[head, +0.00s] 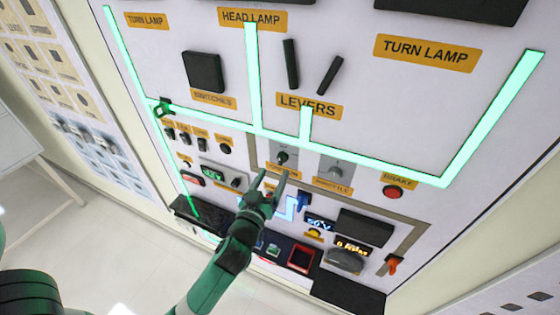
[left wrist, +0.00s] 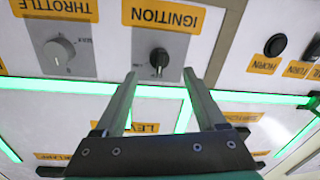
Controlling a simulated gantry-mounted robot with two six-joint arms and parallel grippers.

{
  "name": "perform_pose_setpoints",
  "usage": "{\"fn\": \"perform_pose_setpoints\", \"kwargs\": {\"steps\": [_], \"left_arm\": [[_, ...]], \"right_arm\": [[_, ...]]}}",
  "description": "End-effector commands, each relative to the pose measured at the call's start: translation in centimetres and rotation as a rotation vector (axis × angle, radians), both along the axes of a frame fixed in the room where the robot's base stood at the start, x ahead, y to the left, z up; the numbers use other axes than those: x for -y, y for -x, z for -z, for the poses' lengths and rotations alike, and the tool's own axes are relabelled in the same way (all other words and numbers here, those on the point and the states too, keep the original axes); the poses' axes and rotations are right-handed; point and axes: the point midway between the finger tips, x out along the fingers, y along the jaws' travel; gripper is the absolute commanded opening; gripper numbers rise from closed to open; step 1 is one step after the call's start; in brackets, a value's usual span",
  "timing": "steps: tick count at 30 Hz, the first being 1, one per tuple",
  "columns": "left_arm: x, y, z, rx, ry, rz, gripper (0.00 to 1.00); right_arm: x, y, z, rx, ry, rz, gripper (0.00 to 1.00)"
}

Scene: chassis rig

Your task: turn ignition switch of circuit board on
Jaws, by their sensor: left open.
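The ignition switch (head: 283,157) is a black rotary knob on a grey square plate on the upright white panel. In the left wrist view the ignition knob (left wrist: 159,60) shows upside down with its label, and a pale mark on the knob runs roughly up and down the picture. My left gripper (head: 272,177) is open and empty, just below the knob in the head view. In the left wrist view its two fingers (left wrist: 159,73) point at the plate, one on each side of the knob. Whether they touch the panel is unclear. My right gripper is not in view.
The grey throttle knob (head: 335,171) is beside the ignition plate. A blue lever (head: 303,201), a red brake button (head: 393,192) and small displays sit lower right. Two black levers (head: 290,64) stick out above. A black horn button (left wrist: 276,45) is right in the wrist view.

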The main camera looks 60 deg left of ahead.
Motion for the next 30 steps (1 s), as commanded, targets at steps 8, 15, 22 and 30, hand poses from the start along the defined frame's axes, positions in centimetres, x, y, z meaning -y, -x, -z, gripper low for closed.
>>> {"fn": "perform_pose_setpoints", "kwargs": {"steps": [8, 15, 22, 30], "left_arm": [[-3.7, -3.7, -0.2, 0.001, 0.000, -0.001, 0.73], [-4.3, -4.3, 0.0, 0.001, 0.001, 0.001, 0.73], [-4.2, -4.3, 0.0, 0.001, 0.001, 0.001, 0.53], [-4.2, -4.2, 0.0, 0.001, 0.001, 0.000, 0.04]], "right_arm": [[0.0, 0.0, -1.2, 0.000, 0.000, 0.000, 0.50], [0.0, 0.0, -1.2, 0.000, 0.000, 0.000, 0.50], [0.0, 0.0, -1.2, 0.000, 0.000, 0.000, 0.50], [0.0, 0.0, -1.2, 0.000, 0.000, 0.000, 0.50]]}}
